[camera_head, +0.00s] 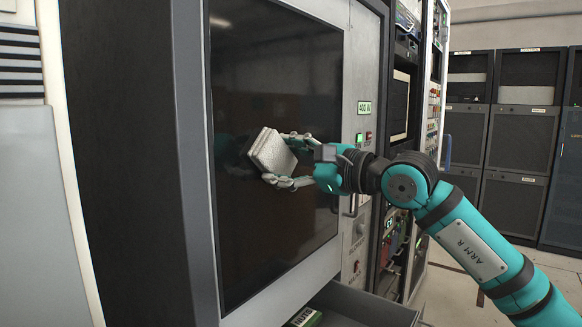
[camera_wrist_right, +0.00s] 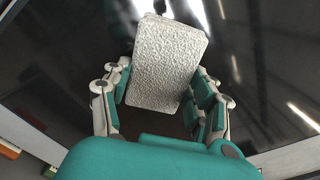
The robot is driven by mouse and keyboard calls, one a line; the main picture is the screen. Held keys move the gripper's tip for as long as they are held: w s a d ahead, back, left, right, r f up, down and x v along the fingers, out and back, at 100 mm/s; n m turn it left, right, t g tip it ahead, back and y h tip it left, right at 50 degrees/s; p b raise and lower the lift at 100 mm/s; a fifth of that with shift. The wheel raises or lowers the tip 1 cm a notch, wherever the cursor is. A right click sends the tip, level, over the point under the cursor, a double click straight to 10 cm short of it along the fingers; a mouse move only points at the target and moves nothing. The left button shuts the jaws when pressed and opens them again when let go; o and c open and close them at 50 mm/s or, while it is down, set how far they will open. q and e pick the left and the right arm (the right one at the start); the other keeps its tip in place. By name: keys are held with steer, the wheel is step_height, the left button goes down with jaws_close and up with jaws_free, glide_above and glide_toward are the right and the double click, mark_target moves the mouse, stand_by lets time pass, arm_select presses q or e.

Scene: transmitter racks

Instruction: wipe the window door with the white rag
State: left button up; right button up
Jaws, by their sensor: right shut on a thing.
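The window door (camera_head: 275,225) is a tall dark glossy pane in a grey frame on the front of a cabinet. My right gripper (camera_head: 281,161) is in front of the middle of the pane, shut on the white rag (camera_head: 270,152). The rag looks like a thick, textured white block. In the right wrist view the rag (camera_wrist_right: 168,62) sits between the fingers with the dark glass behind it. The rag is at or very close to the glass; I cannot tell if it touches. My left gripper is out of view.
An open drawer (camera_head: 365,306) sticks out below the door, with a green-labelled item (camera_head: 303,317) in it. A panel with buttons and a green display (camera_head: 364,107) stands right of the pane. More racks (camera_head: 510,130) stand at the back right.

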steer(key=shift+s+d+f+b, duration=0.1)
steer(key=shift+s+d+b, duration=0.2)
steer(key=shift+b, duration=0.1)
steer(key=b+v, duration=0.1)
steer(key=v, duration=0.2)
steer(key=shift+s+d+b, duration=0.15)
steer(key=shift+d+b, duration=0.2)
steer(key=shift+s+d, duration=0.45)
steer(key=shift+d, duration=0.1)
steer(key=shift+b, duration=0.35)
